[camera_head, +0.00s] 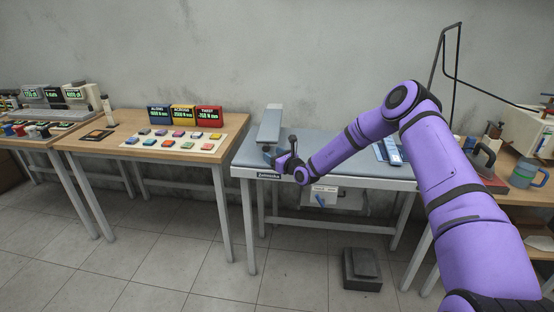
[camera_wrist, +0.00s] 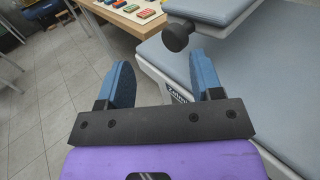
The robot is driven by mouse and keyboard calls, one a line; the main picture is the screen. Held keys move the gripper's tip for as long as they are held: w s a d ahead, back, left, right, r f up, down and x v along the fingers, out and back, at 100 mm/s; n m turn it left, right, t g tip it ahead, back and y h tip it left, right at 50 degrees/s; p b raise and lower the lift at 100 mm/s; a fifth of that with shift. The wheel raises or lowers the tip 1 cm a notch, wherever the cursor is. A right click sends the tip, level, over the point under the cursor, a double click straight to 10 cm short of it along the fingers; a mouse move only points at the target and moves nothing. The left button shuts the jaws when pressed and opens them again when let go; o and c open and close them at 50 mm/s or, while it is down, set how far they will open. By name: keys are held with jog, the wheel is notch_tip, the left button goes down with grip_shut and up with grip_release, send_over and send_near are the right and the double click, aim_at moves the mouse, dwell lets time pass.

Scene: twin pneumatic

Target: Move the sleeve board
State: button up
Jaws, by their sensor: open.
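The sleeve board (camera_head: 270,122) is a narrow grey padded board at the left end of the grey ironing table (camera_head: 345,172). In the wrist view its padded end (camera_wrist: 208,10) is at the top, with a dark round knob (camera_wrist: 177,37) on a short stem beside it. My gripper (camera_head: 284,153) is at the table's front left corner, near the board's near end. In the wrist view my gripper (camera_wrist: 160,65) has its two blue fingers apart with nothing between them. The knob lies just beyond the fingertips. In the head view my gripper partly hides the board's near end.
A wooden table (camera_head: 160,160) with coloured blocks and three display boxes (camera_head: 185,115) stands to the left. A blue-white item (camera_head: 390,150) lies on the ironing table. A dark foot pedal box (camera_head: 361,268) is on the floor. Floor in front is mostly clear.

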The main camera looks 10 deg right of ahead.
jog(key=shift+a+v, duration=0.25)
jog(key=shift+v, duration=1.1)
jog(key=shift+s, duration=0.1)
jog(key=s+a+r+n+g+y, duration=0.35)
jog(key=s+r+n, duration=0.2)
jog(key=r, duration=0.35)
jog(key=s+a+r+n+g+y, duration=0.3)
jog(key=s+a+r+n+g, duration=0.15)
jog(key=r+n, duration=0.3)
jog(key=s+a+r+n+g+h, duration=0.1)
jog(key=s+r+n+g+h, duration=0.3)
jog(key=s+r+n, duration=0.75)
jog(key=s+d+r+n+h, duration=0.2)
jog(key=s+d, duration=0.3)
jog(key=s, duration=0.7)
jog(key=s+d+r+n+t+h, duration=0.1)
jog(key=s+d+h, duration=0.4)
jog(key=s, duration=0.7)
jog(key=s+d+r+n+h, duration=0.3)
jog(key=s+d, duration=0.4)
jog(key=s, duration=0.5)
jog(key=shift+s+r+h, duration=0.3)
jog(key=shift+s+h, duration=0.05)
jog(key=shift+h, duration=0.1)
